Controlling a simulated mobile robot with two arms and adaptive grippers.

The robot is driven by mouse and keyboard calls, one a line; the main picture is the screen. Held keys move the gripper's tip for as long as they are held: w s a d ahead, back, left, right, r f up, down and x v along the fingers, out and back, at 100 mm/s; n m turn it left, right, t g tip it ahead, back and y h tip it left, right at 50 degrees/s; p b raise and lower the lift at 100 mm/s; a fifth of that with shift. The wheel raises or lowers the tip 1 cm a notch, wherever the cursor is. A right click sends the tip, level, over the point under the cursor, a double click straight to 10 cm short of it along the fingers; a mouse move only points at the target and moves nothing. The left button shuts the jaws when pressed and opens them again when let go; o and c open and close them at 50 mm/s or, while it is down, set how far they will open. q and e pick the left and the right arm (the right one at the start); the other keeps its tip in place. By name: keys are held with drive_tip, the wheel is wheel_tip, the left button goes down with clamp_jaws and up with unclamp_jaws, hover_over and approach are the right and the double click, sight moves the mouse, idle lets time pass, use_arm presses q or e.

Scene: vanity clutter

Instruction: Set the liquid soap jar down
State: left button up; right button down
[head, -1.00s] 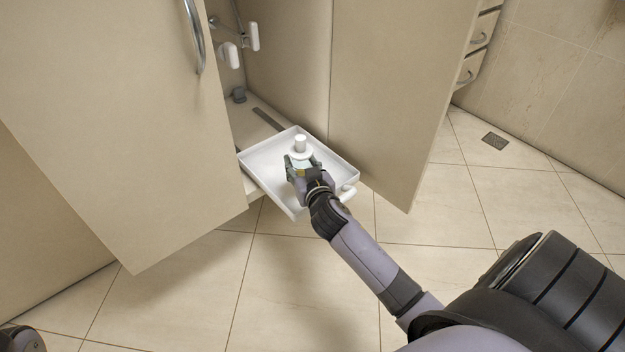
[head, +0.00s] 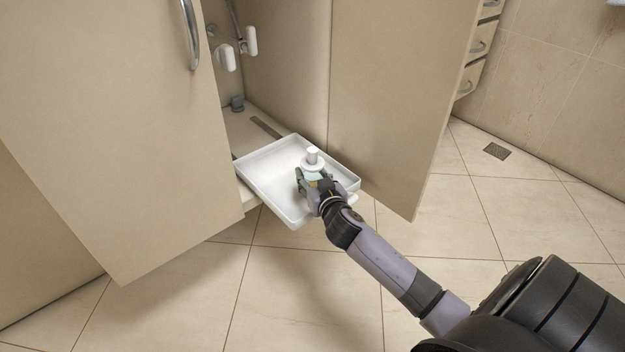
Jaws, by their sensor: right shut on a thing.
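The liquid soap jar (head: 312,157) has a white cap and a pale body. It is upright at the right part of a white tray (head: 262,172). My right gripper (head: 313,178) is shut on the jar from the near side and hides much of its lower body. I cannot tell whether the jar's base touches the tray floor. The left gripper is not in view.
The tray sticks out of an open cabinet over its floor edge. The left cabinet door (head: 110,130) and right door (head: 385,100) stand open on both sides. White fittings (head: 226,58) hang inside. The tray's left part is bare.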

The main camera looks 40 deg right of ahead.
drive_tip(key=shift+f, duration=0.1)
drive_tip(key=c, duration=0.9)
unclamp_jaws()
